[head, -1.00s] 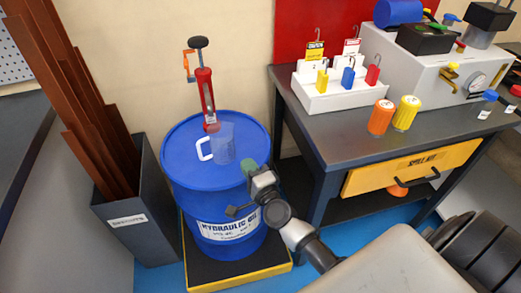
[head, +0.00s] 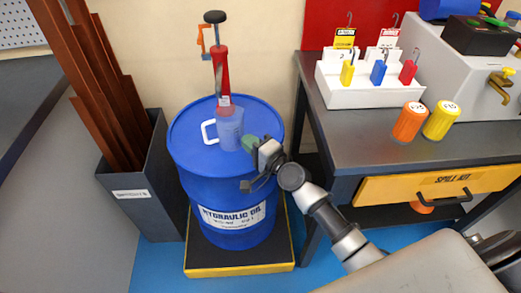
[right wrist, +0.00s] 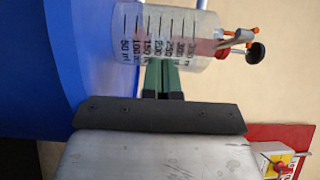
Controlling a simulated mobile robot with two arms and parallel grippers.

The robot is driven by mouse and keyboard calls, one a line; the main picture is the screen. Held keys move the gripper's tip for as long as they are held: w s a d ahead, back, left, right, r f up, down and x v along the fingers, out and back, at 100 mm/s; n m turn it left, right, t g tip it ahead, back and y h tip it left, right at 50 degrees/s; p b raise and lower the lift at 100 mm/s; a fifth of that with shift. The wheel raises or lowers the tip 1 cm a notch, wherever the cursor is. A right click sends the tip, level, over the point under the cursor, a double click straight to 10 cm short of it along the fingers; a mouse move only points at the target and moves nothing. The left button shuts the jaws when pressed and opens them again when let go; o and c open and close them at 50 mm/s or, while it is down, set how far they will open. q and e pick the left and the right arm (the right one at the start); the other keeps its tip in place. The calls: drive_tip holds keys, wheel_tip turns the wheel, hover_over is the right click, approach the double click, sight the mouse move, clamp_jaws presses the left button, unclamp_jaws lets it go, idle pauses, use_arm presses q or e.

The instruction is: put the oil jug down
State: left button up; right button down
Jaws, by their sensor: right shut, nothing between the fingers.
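The oil jug (head: 229,128) is a clear, bluish measuring jug with a white handle on its left. It stands upright on the lid of the blue hydraulic oil drum (head: 190,145), in front of the red hand pump (head: 221,72). My right gripper (head: 248,143) is at the right of the jug, over the lid's edge, with green fingers. In the right wrist view the shut fingers (right wrist: 162,72) point at the side of the jug (right wrist: 165,25) with its millilitre scale. Whether they touch it I cannot tell. My left gripper is out of view.
The drum stands on a black and yellow platform (head: 240,270). A grey bin of brown bars (head: 150,205) is at its left. At the right is a workbench (head: 360,130) with a white lock rack (head: 370,92), an orange container (head: 409,122) and a yellow one (head: 441,120).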

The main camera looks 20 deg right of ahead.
drive_tip(key=shift+w+a, duration=0.2)
drive_tip(key=shift+w, duration=0.35)
